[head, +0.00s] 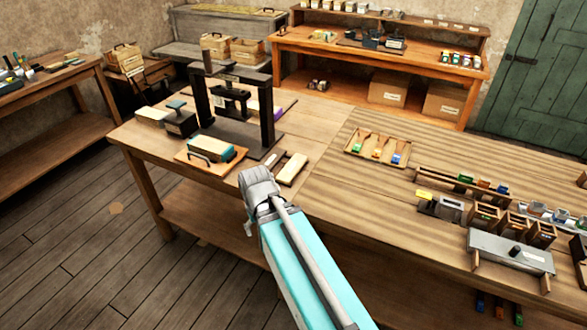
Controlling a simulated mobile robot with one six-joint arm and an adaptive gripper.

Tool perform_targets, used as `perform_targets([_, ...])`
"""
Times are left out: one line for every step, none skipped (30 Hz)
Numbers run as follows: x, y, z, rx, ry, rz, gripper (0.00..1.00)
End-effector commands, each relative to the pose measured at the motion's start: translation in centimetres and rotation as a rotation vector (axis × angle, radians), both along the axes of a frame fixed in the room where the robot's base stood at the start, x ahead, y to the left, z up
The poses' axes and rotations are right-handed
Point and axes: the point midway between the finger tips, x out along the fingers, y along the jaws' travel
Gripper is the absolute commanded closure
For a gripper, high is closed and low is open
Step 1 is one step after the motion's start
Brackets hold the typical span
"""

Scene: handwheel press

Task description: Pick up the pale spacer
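A pale flat block (292,168), which may be the pale spacer, lies on the wooden table, right of the press base and just beyond the grey end of my arm. Another pale block (152,116) lies left of the press, and I cannot tell for certain which is the spacer. The black press (267,122) stands upright on the table. My teal arm reaches in from the bottom, and its grey joint (258,185) hangs over the table's front edge. My gripper's fingers do not show.
A board with a black handle (198,157) lies before the press. A tray of colored-ended tools (350,146) is to the right. Small boxes and a grey metal fixture (510,250) crowd the far right. The slatted tabletop (345,190) between them is mostly clear.

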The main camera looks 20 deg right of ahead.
Motion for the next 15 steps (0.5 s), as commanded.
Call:
perform_targets([0.9, -0.4, 0.5, -0.006, -0.007, -0.023, 0.0])
perform_targets([1.4, -0.5, 0.7, -0.01, -0.012, -0.037, 0.0])
perform_targets([2.2, -0.6, 1.0, -0.018, -0.021, -0.061, 0.0])
perform_targets([2.9, -1.0, 1.3, -0.025, -0.029, -0.084, 0.0])
perform_targets([3.6, -1.4, 1.6, -0.032, -0.039, -0.111, 0.0])
perform_targets([4.7, -2.1, 2.0, -0.041, -0.052, -0.151, 0.0])
perform_targets([5.6, -2.7, 2.4, -0.05, -0.063, -0.185, 0.0])
perform_targets([6.6, -3.4, 2.8, -0.059, -0.076, -0.221, 0.0])
perform_targets([7.9, -4.2, 3.3, -0.07, -0.093, -0.27, 0.0])
perform_targets([8.9, -5.0, 3.7, -0.079, -0.109, -0.309, 0.0])
perform_targets([9.9, -5.8, 4.2, -0.087, -0.124, -0.349, 0.0])
perform_targets([11.3, -6.8, 4.8, -0.099, -0.146, -0.404, 0.0])
perform_targets([12.3, -7.7, 5.2, -0.108, -0.162, -0.444, 0.0])
perform_targets([13.3, -8.5, 5.6, -0.115, -0.178, -0.485, 0.0])
perform_targets([14.5, -9.6, 6.2, -0.126, -0.201, -0.535, 0.0])
